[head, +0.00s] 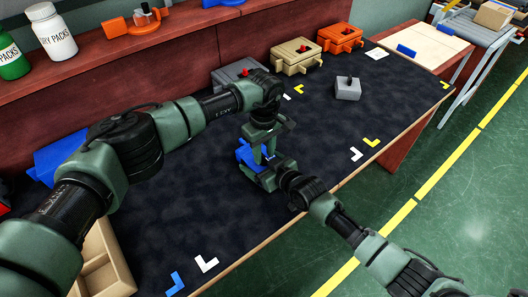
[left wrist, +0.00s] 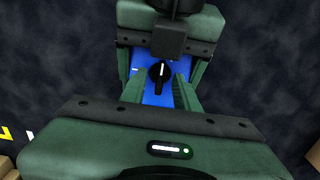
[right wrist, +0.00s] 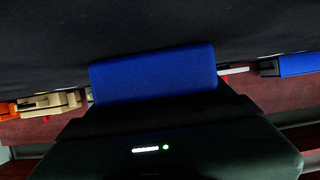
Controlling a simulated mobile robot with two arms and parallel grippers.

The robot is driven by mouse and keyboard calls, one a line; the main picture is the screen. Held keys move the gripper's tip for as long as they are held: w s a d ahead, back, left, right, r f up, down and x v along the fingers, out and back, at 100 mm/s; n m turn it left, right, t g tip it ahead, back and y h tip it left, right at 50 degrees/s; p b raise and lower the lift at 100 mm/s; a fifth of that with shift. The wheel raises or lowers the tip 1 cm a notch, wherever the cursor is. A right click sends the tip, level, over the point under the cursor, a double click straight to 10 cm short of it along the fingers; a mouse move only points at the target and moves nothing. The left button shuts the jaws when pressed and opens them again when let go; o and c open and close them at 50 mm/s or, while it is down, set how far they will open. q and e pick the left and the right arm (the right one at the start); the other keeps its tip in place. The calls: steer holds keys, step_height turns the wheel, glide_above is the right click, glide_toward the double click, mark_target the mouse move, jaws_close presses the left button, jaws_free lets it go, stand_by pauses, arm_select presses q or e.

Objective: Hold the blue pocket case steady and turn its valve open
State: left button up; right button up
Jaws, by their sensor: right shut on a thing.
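The blue pocket case (head: 247,157) is on the dark table mat, partly hidden by my grippers. Its black valve knob (left wrist: 158,74) shows on the blue top in the left wrist view. My left gripper (head: 264,150) is above the case, pointing down. Its fingers (left wrist: 160,92) are apart, one on each side of the knob, with visible gaps. My right gripper (head: 268,175) is shut on the case from its right side. The blue case face (right wrist: 153,75) fills the middle of the right wrist view, and the finger contact is mostly hidden there.
A grey case (head: 235,74), a tan case (head: 297,57) and an orange case (head: 340,38) line the back. A grey block with a black knob (head: 348,90) stands on the mat. A wooden tray (head: 103,262) is at the near left. The mat's middle right is clear.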

mark_target(264, 156)
arm_select(q)
steer(key=shift+r, duration=0.1)
step_height(264, 156, up, 12)
stand_by(0.5)
arm_select(e)
steer(key=o, duration=1.8)
